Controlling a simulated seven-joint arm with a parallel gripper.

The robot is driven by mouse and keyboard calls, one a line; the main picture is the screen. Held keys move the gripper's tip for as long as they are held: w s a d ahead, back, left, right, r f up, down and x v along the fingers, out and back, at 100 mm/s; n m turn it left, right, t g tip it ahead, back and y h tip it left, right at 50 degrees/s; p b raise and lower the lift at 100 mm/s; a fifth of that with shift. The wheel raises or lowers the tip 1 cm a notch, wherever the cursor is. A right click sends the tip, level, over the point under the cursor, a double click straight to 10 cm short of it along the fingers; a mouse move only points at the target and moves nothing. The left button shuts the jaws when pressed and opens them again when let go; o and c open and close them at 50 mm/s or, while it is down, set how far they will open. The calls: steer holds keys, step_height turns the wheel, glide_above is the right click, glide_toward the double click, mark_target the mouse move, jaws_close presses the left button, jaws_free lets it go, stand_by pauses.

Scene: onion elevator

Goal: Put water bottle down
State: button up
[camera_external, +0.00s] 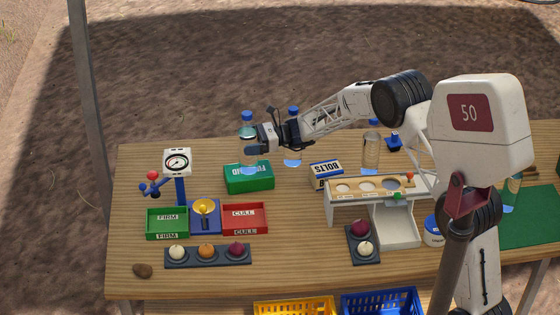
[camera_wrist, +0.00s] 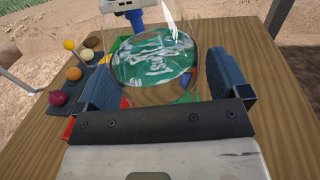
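A clear water bottle with a blue cap (camera_external: 247,116) is upright at the left end of my gripper (camera_external: 254,136). My gripper reaches in from the right and is shut around the bottle's upper body. A second blue-capped bottle (camera_external: 292,163) stands behind my gripper, partly hidden.
Another clear bottle (camera_external: 371,156) stands behind the white sorting stand (camera_external: 400,232), near a bolts box (camera_external: 326,174). A dial gauge (camera_external: 177,162), green tray (camera_external: 167,224), red tray (camera_external: 245,219) and onion rack (camera_external: 208,257) are at the left. Bare wood (camera_external: 300,262) lies front centre.

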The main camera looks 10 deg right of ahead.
steer(key=shift+d+r, duration=0.1)
steer(key=shift+r, duration=0.05)
steer(key=d, duration=0.5)
step_height(320, 180, up, 7)
steer(key=shift+w, duration=0.4)
steer(key=shift+a, duration=0.1)
stand_by(0.5)
stand_by(0.4)
